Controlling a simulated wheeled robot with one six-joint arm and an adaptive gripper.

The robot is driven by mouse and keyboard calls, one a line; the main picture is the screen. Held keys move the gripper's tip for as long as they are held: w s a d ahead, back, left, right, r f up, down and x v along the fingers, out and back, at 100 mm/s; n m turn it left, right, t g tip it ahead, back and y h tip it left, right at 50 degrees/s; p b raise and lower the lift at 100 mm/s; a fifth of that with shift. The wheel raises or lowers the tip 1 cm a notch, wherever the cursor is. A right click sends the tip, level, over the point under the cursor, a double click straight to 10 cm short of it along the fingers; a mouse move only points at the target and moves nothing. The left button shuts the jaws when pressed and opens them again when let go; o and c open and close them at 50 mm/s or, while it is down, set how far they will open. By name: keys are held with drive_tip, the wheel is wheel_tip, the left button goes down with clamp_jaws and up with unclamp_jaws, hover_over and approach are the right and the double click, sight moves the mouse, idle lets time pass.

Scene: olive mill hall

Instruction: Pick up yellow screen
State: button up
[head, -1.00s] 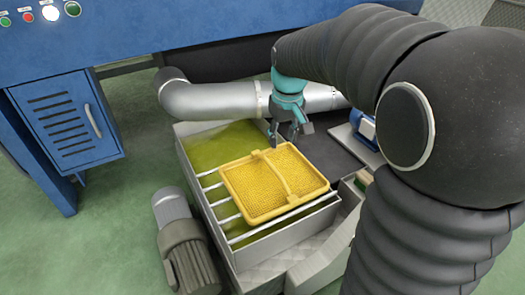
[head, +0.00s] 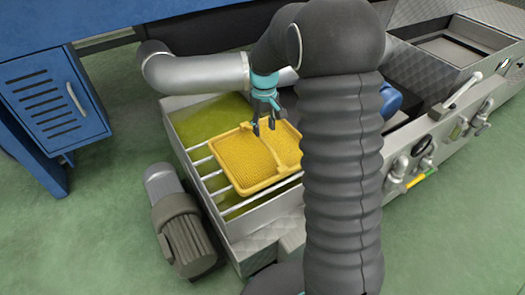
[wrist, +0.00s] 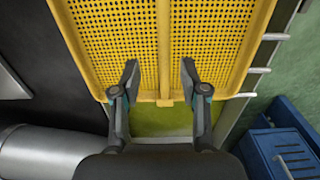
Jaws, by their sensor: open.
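The yellow screen (head: 240,162) is a flat perforated tray with a raised rim and a bar handle across its middle. It rests on white rods over a metal tank (head: 262,228) holding yellow-green liquid. My arm hides its right part in the head view. My gripper (head: 264,130) is open and empty, pointing down at the far edge of the screen. In the wrist view the screen (wrist: 205,40) fills the upper middle, and the fingertips of my gripper (wrist: 160,72) appear on either side of the handle (wrist: 163,50). I cannot tell how far above it they are.
A silver pipe (head: 195,77) runs behind the tank. A grey motor (head: 183,225) stands on the floor at its left. A blue cabinet (head: 50,95) is at the far left. A panel with levers and gauges (head: 425,165) is at the right. Green floor is clear in front.

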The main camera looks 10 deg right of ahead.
sight(262, 138)
drive_tip(key=shift+a+f, duration=0.15)
drive_tip(key=shift+f, duration=1.4)
drive_tip(key=shift+a+f, duration=0.15)
drive_tip(key=shift+f, duration=1.35)
clamp_jaws()
